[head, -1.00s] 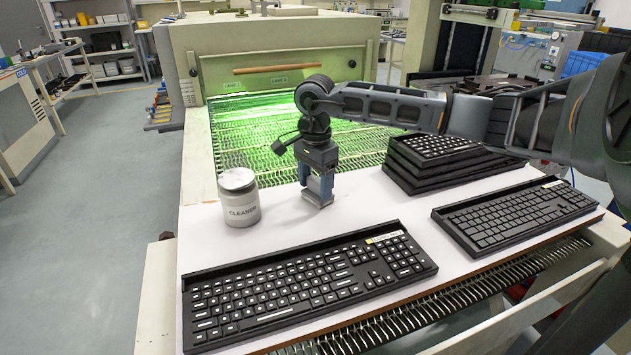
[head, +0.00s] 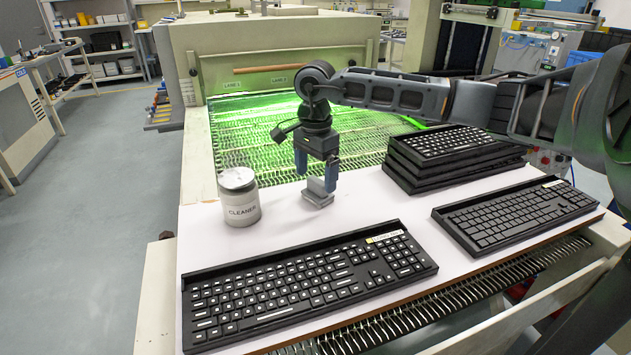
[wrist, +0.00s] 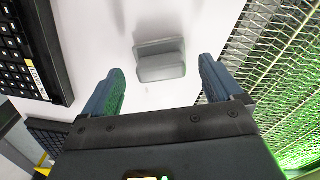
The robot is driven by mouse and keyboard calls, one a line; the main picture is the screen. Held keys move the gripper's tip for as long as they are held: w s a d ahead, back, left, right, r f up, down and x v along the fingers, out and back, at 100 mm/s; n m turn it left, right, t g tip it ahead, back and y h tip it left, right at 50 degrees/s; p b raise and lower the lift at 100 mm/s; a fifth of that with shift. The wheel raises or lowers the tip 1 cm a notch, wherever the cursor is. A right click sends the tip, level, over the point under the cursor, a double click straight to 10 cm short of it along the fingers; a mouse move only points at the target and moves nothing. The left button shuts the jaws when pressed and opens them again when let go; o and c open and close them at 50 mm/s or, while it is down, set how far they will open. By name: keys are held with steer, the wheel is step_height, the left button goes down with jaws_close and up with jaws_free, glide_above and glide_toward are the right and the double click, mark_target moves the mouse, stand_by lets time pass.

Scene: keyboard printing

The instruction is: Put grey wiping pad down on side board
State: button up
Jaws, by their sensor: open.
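The grey wiping pad (head: 318,192) rests on the white side board (head: 375,203), near the board's back edge, to the right of the jar. It also shows in the wrist view (wrist: 161,62), ahead of the fingertips. My gripper (head: 317,178) is open and sits just above the pad. In the wrist view its two blue fingers (wrist: 160,80) are spread wide with nothing between them, and white board shows around the pad.
A white jar marked CLEANER (head: 240,197) stands left of the pad. A black keyboard (head: 305,285) lies in front, another (head: 515,213) lies at right. Stacked black keyboards (head: 445,155) stand right of my gripper. The green-lit mesh conveyor (head: 270,130) is behind.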

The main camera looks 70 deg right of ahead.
mark_target(315, 181)
step_height(315, 181, up, 10)
steer(key=shift+f+b, duration=0.25)
steer(key=shift+b, duration=0.1)
